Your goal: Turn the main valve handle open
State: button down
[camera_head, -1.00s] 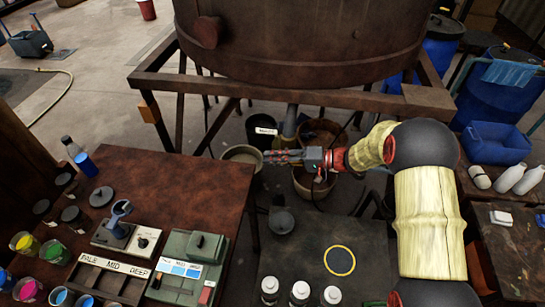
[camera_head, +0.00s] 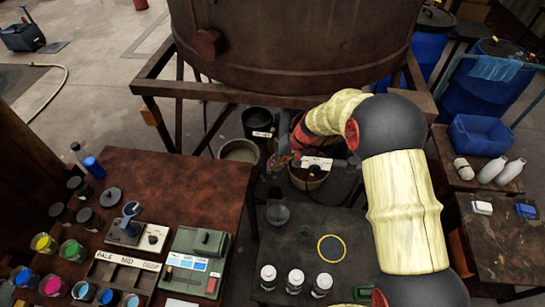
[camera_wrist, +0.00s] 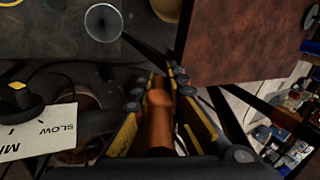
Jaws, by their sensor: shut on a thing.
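In the wrist view a rounded orange-brown bar, which looks like the valve handle (camera_wrist: 159,128), lies lengthwise between my two yellow-padded fingers. My gripper (camera_wrist: 158,88) is shut on it. In the head view my gripper (camera_head: 281,162) is under the vat (camera_head: 295,45), between the brown table and the bucket below the outlet. There the handle is largely hidden by my gripper and arm, and the valve body cannot be made out. How far the handle is turned cannot be told.
A white card marked SLOW with a dark, yellow-marked knob (camera_wrist: 18,96) is close beside my gripper. Buckets (camera_head: 238,151) stand below. The brown table (camera_head: 190,180) and dark table (camera_head: 350,275) are in front.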

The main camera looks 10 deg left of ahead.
jog(key=h+p, duration=0.1)
jog(key=p, duration=0.2)
jog(key=d+h+p, duration=0.1)
jog(key=h+p, duration=0.1)
jog(key=p, duration=0.1)
jog(key=shift+h, duration=0.3)
jog(key=shift+d+f+h+p, duration=0.15)
jog(key=shift+d+h+p, duration=0.2)
jog(key=shift+h+p, duration=0.45)
jog(key=shift+d+f, duration=0.1)
jog(key=shift+f, duration=0.05)
jog(key=c, duration=1.8)
grip_release()
jog(key=shift+o, duration=0.2)
notch_tip(320, 180, up, 12)
jog(key=shift+r, duration=0.1)
